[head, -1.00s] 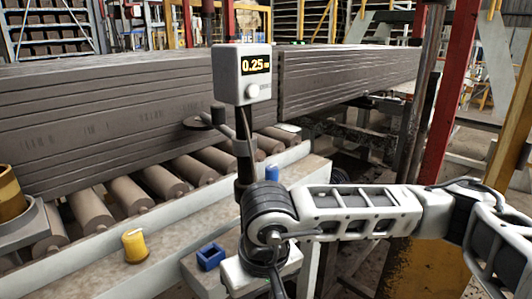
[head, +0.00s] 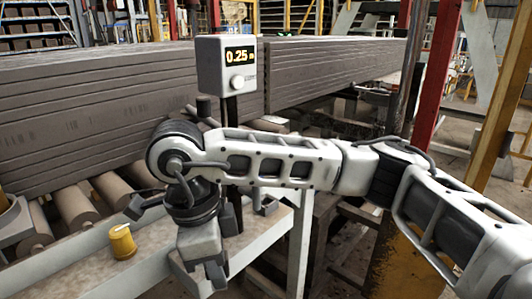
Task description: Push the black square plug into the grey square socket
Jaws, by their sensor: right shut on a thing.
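My right gripper (head: 214,272) points down over the light ledge. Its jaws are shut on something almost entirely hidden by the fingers. I take this to be the black square plug, which I see nowhere else. A small grey open-topped block (head: 268,207) shows just below my right forearm, right of the gripper. It looks like the grey square socket, partly covered by my arm. The gripper is left of it and apart from it in the picture. My left gripper is not in view.
A white display box (head: 226,65) reading 0.25 stands on a dark post behind my arm. A yellow knob (head: 122,241) is on the ledge (head: 80,270) to the left.

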